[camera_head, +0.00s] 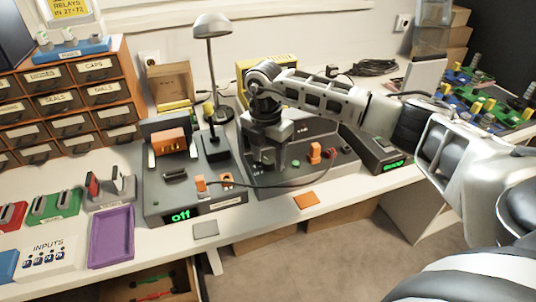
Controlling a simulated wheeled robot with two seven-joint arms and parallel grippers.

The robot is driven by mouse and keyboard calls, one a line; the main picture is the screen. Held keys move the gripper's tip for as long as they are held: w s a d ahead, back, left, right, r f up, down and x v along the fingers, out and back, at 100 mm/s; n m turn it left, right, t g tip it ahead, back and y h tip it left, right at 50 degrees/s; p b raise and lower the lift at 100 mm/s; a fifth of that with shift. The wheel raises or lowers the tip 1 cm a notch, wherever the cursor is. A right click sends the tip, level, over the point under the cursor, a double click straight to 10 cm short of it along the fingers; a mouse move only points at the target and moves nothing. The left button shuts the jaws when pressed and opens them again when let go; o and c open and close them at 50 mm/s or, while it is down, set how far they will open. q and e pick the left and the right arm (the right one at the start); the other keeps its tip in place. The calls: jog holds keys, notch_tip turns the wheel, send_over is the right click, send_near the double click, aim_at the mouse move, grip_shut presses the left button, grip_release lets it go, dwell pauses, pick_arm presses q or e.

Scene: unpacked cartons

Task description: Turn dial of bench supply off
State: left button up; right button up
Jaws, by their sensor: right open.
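My right gripper (268,158) comes in from the right and points down over the grey unit (318,168) in the middle of the bench. It is open, and its fingertips are close to the unit's top, beside a green button and an orange knob (315,153). I cannot tell if they touch anything. Left of it stands a grey instrument (160,200) whose green display reads "off". A smaller dark box (377,150) to the right has a green display too small to read. No label shows which is the bench supply, and its dial is not clearly visible. My left gripper is not in view.
A lamp (213,65) stands behind the left instrument. A dark cable (270,186) loops in front of the middle unit. An orange card (306,200) lies near the front edge.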

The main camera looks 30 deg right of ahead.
jog(key=shift+c, duration=0.2)
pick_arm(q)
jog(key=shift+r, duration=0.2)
pick_arm(e)
jog(key=c, duration=0.9)
jog(key=n, duration=0.4)
jog(key=shift+n, duration=0.3)
jog(key=n, duration=0.4)
jog(key=shift+n+b, duration=0.3)
jog(key=shift+b, duration=0.1)
jog(key=n, duration=0.2)
jog(key=shift+n+t, duration=0.3)
jog(key=n+b, duration=0.1)
jog(key=n, duration=0.1)
jog(key=shift+n, duration=0.3)
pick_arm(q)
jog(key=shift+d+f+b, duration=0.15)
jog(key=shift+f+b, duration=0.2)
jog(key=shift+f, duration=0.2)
pick_arm(e)
jog(key=shift+r+n, duration=0.1)
jog(key=shift+n, duration=1.7)
